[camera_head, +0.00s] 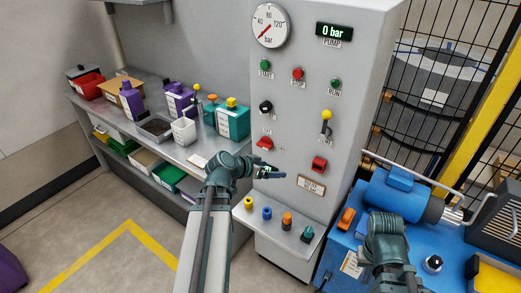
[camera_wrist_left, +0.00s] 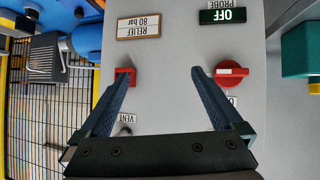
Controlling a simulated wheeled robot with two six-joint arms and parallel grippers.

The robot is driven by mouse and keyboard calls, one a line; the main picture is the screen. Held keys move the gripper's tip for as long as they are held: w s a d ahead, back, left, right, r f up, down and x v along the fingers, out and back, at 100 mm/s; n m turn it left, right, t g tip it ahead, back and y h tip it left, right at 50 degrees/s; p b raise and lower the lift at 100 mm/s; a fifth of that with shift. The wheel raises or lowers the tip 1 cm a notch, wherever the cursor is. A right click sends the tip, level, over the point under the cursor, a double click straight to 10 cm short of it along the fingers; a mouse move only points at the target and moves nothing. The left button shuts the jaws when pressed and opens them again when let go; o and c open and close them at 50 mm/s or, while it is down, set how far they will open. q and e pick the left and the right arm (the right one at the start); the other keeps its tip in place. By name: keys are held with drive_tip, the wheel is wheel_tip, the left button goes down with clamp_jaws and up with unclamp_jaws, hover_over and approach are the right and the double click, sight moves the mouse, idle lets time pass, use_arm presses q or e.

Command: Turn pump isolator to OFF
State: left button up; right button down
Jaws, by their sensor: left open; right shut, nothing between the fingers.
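A red rotary knob (camera_head: 264,143), likely the pump isolator, is on the cabinet front at the left. It also shows in the left wrist view (camera_wrist_left: 231,72), upside down, with a pale bar lying level across its face. My left gripper (camera_head: 270,173) is just below it in the head view. In the left wrist view my left gripper (camera_wrist_left: 165,80) is open and empty. One fingertip is close beside the knob; the other overlaps a red square fitting (camera_wrist_left: 125,76). My right arm is at the lower right, but its gripper cannot be made out.
The cabinet also carries a yellow-knobbed lever (camera_head: 326,120), a red fitting (camera_head: 319,164), a gauge (camera_head: 270,25) and a pump display (camera_head: 335,30) reading 0 bar. Coloured plugs stand on a ledge (camera_head: 275,238) below. A blue bench (camera_head: 340,245) with a blue motor (camera_head: 395,195) stands at the right.

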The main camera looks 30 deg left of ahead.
sight(263, 145)
use_arm(q)
drive_tip(key=s+a+r+n+t+y, duration=0.2)
drive_tip(key=a+r+t+y, duration=0.1)
drive_tip(key=a, duration=0.8)
drive_tip(key=shift+m+h, duration=0.3)
drive_tip(key=b+x, duration=0.2)
drive_tip(key=x, duration=0.4)
drive_tip(key=b+x, duration=0.3)
drive_tip(key=x, duration=0.3)
drive_tip(key=shift+w+a+f, duration=0.1)
drive_tip(key=shift+w+a, duration=0.1)
drive_tip(key=shift+w, duration=0.05)
drive_tip(key=shift+b+x, duration=0.45)
drive_tip(key=shift+x, duration=0.4)
drive_tip(key=shift+d, duration=0.1)
drive_tip(key=shift+c, duration=0.2)
drive_tip(key=c, duration=1.3)
drive_tip(key=shift+o, duration=0.2)
